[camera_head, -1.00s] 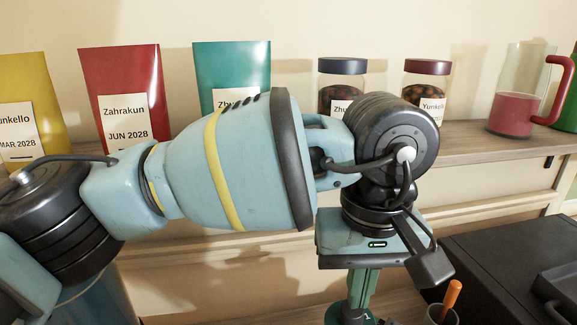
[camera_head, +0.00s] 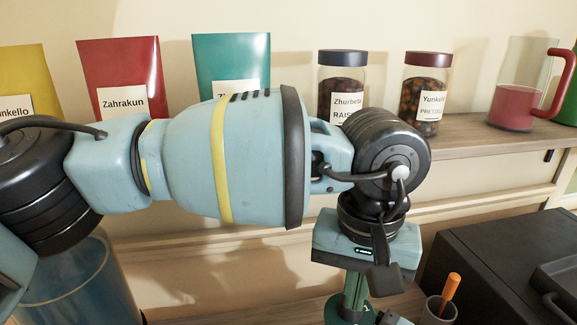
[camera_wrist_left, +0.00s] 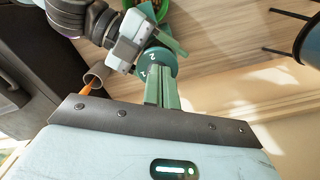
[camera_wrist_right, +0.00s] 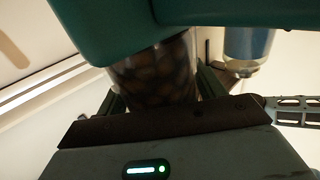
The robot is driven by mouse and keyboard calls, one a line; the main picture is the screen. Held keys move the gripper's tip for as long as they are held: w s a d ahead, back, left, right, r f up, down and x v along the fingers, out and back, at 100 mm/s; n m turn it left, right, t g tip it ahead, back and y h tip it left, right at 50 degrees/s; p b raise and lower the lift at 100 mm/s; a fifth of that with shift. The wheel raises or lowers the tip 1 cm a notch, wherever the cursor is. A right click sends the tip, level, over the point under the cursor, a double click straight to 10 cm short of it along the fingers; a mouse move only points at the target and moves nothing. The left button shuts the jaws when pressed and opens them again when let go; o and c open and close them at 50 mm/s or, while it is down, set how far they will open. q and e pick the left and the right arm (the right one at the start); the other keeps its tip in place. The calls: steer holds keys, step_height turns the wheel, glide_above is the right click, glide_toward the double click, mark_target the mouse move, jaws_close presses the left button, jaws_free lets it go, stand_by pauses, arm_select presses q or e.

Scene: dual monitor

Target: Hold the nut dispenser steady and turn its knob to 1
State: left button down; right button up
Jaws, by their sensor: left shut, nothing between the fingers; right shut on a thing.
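The nut dispenser shows in the right wrist view as a clear body full of brown nuts (camera_wrist_right: 155,75) under a dark green top (camera_wrist_right: 95,25). My right gripper (camera_wrist_right: 160,96) is shut around that body. In the left wrist view a teal knob (camera_wrist_left: 160,62) carries the numbers 2 and 1. My left gripper (camera_wrist_left: 160,78) is shut and empty, its green fingertips close to the knob; I cannot tell whether they touch it. In the head view my left gripper (camera_head: 354,303) points down over a teal part with a 1, and my left arm hides much of the scene.
A shelf at the back holds packets, including a red one (camera_head: 120,75) and a teal one (camera_head: 232,65), nut jars (camera_head: 425,95) and a red-handled jug (camera_head: 515,105). A dark box (camera_head: 480,250) and a cup with an orange item (camera_head: 440,308) stand at right.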

arm_select(q)
steer(key=shift+f, duration=1.9)
steer(key=shift+w, duration=0.25)
steer(key=shift+s, duration=0.15)
steer(key=shift+s, duration=0.2)
steer(key=shift+r, duration=0.1)
step_height(320, 180, up, 6)
steer(key=shift+f, duration=0.1)
